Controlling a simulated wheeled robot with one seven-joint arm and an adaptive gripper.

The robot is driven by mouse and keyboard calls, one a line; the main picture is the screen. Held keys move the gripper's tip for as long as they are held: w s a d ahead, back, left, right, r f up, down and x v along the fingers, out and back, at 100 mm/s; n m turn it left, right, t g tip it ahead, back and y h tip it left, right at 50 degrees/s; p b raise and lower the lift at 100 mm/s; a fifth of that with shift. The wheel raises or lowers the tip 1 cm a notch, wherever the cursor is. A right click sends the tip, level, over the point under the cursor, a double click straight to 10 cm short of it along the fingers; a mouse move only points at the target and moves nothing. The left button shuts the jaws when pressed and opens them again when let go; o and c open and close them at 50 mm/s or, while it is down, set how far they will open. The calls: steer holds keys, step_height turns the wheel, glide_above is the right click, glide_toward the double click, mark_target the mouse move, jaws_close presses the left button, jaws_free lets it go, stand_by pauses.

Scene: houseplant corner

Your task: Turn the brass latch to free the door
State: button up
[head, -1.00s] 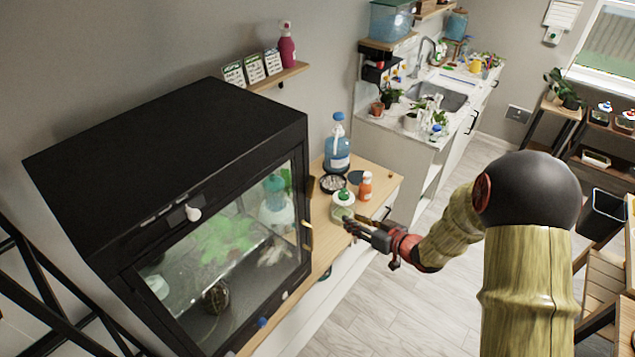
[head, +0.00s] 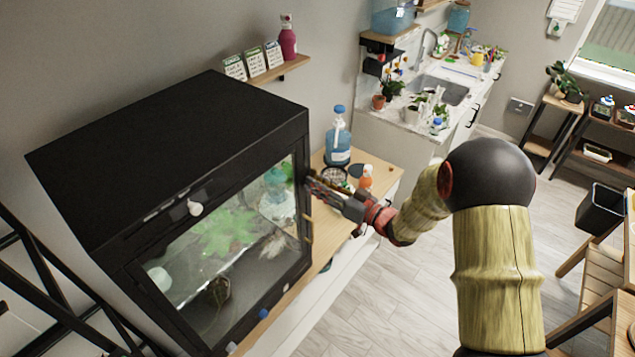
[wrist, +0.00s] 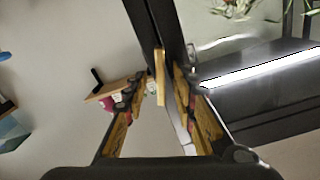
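The black cabinet (head: 170,140) has a glass door (head: 225,245) in its front, and the door looks closed. In the wrist view a brass latch (wrist: 160,76) stands as a narrow upright bar on the dark frame edge, between my two fingers. My gripper (head: 311,184) is at the door's right edge in the head view. In the wrist view its fingers (wrist: 160,93) are apart, with gaps beside the latch. A small brass piece (head: 308,228) shows on the door edge below my gripper; I cannot tell whether it is the same latch.
A blue bottle (head: 338,140) and a small orange bottle (head: 365,177) stand on the wooden counter (head: 385,172) behind my gripper. A wall shelf (head: 281,70) holds cards and a red bottle (head: 287,38). The floor (head: 390,290) right of the counter is clear.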

steer(key=shift+w+a, duration=0.15)
steer(key=shift+a, duration=0.1)
steer(key=shift+c, duration=0.4)
jaws_close()
